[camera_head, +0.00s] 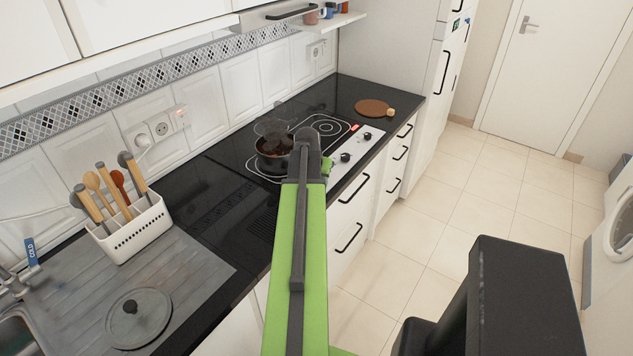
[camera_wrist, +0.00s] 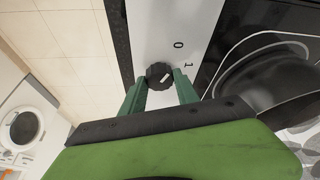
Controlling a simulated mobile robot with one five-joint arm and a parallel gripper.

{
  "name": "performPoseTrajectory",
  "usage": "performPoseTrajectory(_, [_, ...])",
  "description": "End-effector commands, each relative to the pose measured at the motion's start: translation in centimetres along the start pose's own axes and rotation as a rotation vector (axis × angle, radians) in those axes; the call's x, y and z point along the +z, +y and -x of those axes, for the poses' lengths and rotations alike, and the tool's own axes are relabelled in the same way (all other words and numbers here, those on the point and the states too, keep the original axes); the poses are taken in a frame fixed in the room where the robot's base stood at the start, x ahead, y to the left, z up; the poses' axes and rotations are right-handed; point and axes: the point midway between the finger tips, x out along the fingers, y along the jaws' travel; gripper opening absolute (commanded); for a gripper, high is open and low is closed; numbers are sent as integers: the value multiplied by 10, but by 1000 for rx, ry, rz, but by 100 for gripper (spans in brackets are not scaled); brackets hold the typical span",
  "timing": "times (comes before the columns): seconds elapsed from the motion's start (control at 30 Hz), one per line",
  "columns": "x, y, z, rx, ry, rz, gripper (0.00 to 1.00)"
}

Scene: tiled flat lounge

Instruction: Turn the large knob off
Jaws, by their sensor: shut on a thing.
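A round dark knob (camera_wrist: 158,75) with a white pointer line sits on the white control panel (camera_wrist: 165,25) of the cooktop. Its pointer slants toward the upper right, roughly toward the printed 1; a 0 is printed higher up. My gripper (camera_wrist: 159,82) has its two green fingers on either side of this knob, shut on it. In the head view my arm covers most of the gripper; a bit of green finger shows beside the panel. Two dark knobs, a nearer one (camera_head: 346,157) and a farther one (camera_head: 367,136), show there; I cannot tell which is held.
A dark pot (camera_head: 272,163) stands on the black cooktop (camera_head: 325,110) beside my arm, with a see-through lid or haze above it. A brown round board (camera_head: 372,107) lies at the counter's far end. A utensil rack (camera_head: 135,228) stands left. The tiled floor (camera_head: 440,210) is clear.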

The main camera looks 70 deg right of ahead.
Motion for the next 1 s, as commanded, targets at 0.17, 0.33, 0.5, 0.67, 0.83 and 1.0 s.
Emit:
performPoseTrajectory(0.17, [-3,-3,0,-7,8,1,39])
performPoseTrajectory(0.33, [-2,-2,0,-5,6,0,46])
performPoseTrajectory(0.5, [-2,-1,2,-4,5,0,46])
performPoseTrajectory(0.67, [-2,-1,16,-3,5,0,46])
performPoseTrajectory(0.83, [-4,-1,49,-4,5,1,46])
performPoseTrajectory(1.0, [-4,-2,91,-4,5,1,46])
